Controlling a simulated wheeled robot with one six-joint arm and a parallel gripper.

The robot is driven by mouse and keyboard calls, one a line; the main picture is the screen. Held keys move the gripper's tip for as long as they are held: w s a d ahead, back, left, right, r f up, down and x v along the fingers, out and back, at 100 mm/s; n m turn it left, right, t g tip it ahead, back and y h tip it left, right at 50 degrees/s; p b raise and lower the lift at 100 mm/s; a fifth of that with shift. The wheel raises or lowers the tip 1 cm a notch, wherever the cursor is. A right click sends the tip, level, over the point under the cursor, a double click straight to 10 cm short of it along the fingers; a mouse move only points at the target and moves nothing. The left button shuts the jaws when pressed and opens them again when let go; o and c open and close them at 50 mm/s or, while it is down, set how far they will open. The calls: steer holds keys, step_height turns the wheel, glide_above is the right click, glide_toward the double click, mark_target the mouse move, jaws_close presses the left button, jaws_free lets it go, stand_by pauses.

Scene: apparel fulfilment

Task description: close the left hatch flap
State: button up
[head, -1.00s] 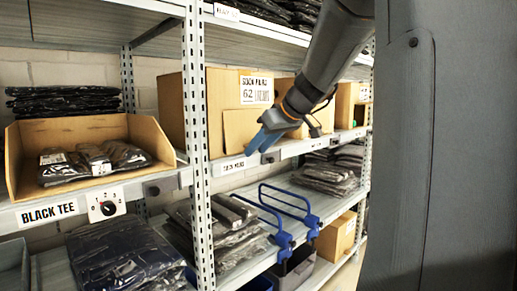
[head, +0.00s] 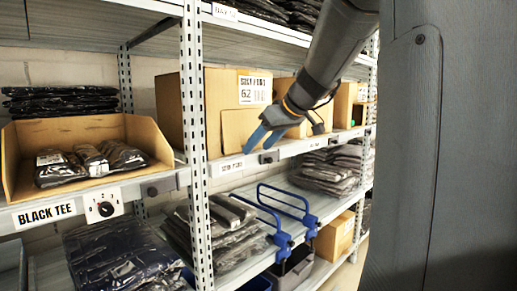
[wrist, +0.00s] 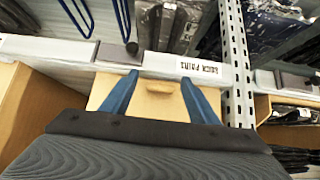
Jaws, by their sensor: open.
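The left hatch flap (head: 236,124) is a plain cardboard panel low on the front of the sock-pairs carton (head: 228,86). In the wrist view the flap (wrist: 141,104) shows between and behind my fingers, with a small raised tab (wrist: 162,88) on it. My gripper (head: 257,146) is open and empty in front of the flap's lower right part. In the wrist view its blue fingers (wrist: 158,78) stand on either side of the tab. I cannot tell whether they touch the flap, or how far it stands out from the carton.
A steel upright (head: 194,130) stands just left of the carton. The shelf's front edge (head: 300,146) runs below my gripper. More cartons (head: 345,105) stand to the right. Blue wire handles (head: 290,205) and bagged garments (head: 225,225) are on the shelf below. An open tee bin (head: 85,131) is at left.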

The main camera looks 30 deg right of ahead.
steer(key=a+v, duration=0.1)
steer(key=v, duration=0.5)
steer(key=shift+s+d, duration=0.2)
steer(key=shift+d, duration=0.15)
steer(key=shift+c, duration=0.2)
